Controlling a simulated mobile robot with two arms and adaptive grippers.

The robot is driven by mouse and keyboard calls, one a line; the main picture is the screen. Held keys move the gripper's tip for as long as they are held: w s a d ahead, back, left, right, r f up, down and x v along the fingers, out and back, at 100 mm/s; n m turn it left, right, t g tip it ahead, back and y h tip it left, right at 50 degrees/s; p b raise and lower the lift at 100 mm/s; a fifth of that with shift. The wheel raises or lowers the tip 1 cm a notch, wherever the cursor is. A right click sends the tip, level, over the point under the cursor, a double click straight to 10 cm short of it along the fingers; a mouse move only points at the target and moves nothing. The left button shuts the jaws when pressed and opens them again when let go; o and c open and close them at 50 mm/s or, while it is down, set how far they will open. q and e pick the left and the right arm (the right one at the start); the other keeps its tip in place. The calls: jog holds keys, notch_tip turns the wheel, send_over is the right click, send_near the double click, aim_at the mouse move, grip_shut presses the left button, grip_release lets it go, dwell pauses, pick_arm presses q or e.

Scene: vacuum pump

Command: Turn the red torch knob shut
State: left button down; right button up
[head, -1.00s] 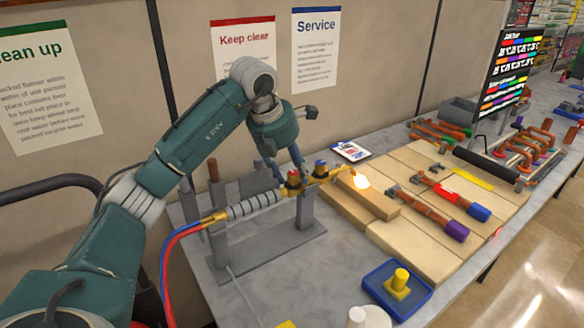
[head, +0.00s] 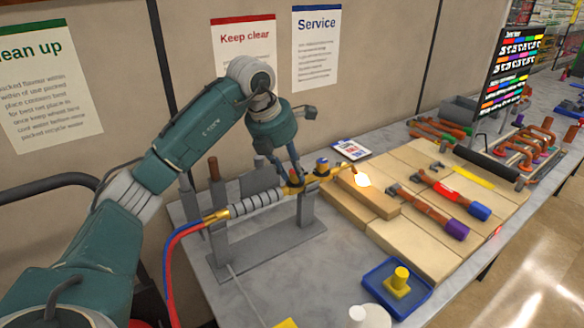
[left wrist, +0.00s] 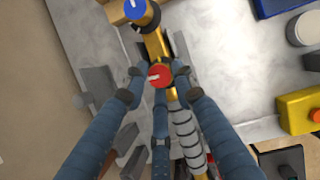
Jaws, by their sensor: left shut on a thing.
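The torch (head: 255,202) lies on a grey stand (head: 305,212) on the bench, with a flame (head: 362,180) burning at its tip. My left gripper (head: 288,176) reaches down onto the red torch knob, which is largely hidden by the fingers in the head view. In the left wrist view the red knob (left wrist: 161,76) with its white mark sits between the fingers (left wrist: 158,84), which are shut on it. The blue knob (head: 321,163) is nearer the flame, clear of the fingers; it also shows in the left wrist view (left wrist: 138,10). My right gripper is not in view.
Red and blue hoses (head: 170,262) run from the torch's rear. Wooden boards (head: 420,247) with copper pipes lie to the right. A blue tray (head: 370,283) with a yellow part (head: 399,281) is in front. A phone-like card (head: 350,150) lies behind the torch.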

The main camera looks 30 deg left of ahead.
pick_arm(q)
jog(key=m, duration=0.1)
jog(key=m+h+p, duration=0.1)
jog(key=m+p, duration=0.1)
jog(key=m, duration=0.1)
jog(key=shift+w+a+r+h, duration=0.1)
jog(key=shift+w+r+h, duration=0.05)
jog(key=shift+r+h, duration=0.15)
jog(key=m+g+p, duration=0.1)
jog(key=m, duration=0.1)
jog(key=m+g+h+p, duration=0.1)
jog(key=m, duration=0.2)
jog(key=shift+w+m+p, duration=0.15)
jog(key=shift+m+p, duration=0.15)
jog(key=shift+p, duration=0.1)
jog(key=m+g+h+p, duration=0.1)
jog(key=m, duration=0.2)
jog(key=shift+f+m, duration=0.1)
jog(key=shift+m, duration=0.2)
jog(key=m+g+p, duration=0.1)
jog(key=m, duration=0.2)
jog(key=shift+w+f+g, duration=0.1)
jog(key=shift+f+g, duration=0.05)
jog(key=shift+g, duration=0.25)
jog(key=shift+f+m, duration=0.1)
jog(key=shift+m, duration=0.2)
jog(key=shift+f, duration=0.1)
